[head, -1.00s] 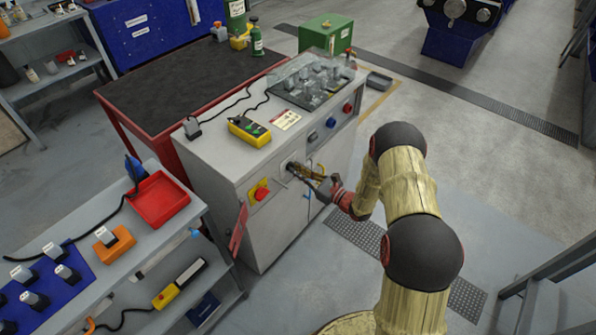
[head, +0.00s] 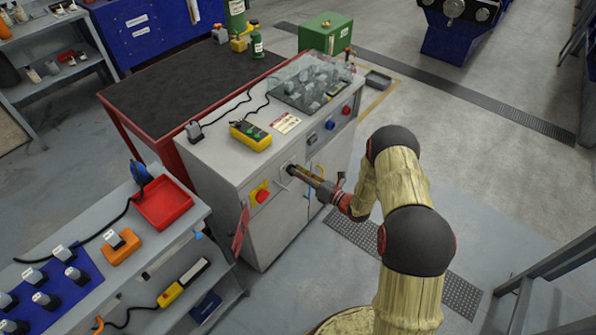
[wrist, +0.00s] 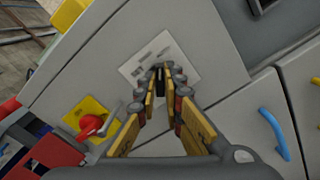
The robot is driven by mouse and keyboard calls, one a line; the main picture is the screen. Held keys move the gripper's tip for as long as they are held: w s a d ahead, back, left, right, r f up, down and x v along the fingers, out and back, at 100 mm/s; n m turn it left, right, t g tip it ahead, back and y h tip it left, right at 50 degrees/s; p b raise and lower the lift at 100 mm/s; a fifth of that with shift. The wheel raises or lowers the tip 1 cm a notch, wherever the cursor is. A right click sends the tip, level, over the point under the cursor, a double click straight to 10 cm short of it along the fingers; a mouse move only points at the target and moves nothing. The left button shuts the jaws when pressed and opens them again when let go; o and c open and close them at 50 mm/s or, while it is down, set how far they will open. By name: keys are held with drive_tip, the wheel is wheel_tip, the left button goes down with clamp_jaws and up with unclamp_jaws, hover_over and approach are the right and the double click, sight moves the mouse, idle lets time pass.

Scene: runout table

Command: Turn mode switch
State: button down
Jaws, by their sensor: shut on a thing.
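The mode switch shows in the wrist view as a small dark knob (wrist: 160,78) on a pale square plate with printed marks (wrist: 142,66). The plate is on the front of the grey cabinet (head: 238,170). My gripper (wrist: 161,90) has its yellow-padded fingers on both sides of the knob and is shut on it. In the head view my gripper (head: 296,172) reaches the cabinet front from the right. Its fingers hide most of the switch there.
A red emergency knob on a yellow plate (head: 260,194) is left of my gripper. It also shows in the wrist view (wrist: 91,122). A blue handle (wrist: 272,131) is on the cabinet door to the right. Blue (head: 330,123) and red (head: 346,109) knobs sit farther along the front.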

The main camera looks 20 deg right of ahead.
drive_tip(key=shift+m, duration=0.9)
drive_tip(key=shift+p, duration=0.3)
drive_tip(key=c, duration=2)
unclamp_jaws()
drive_tip(key=shift+o, duration=0.5)
drive_tip(key=v, duration=1.2)
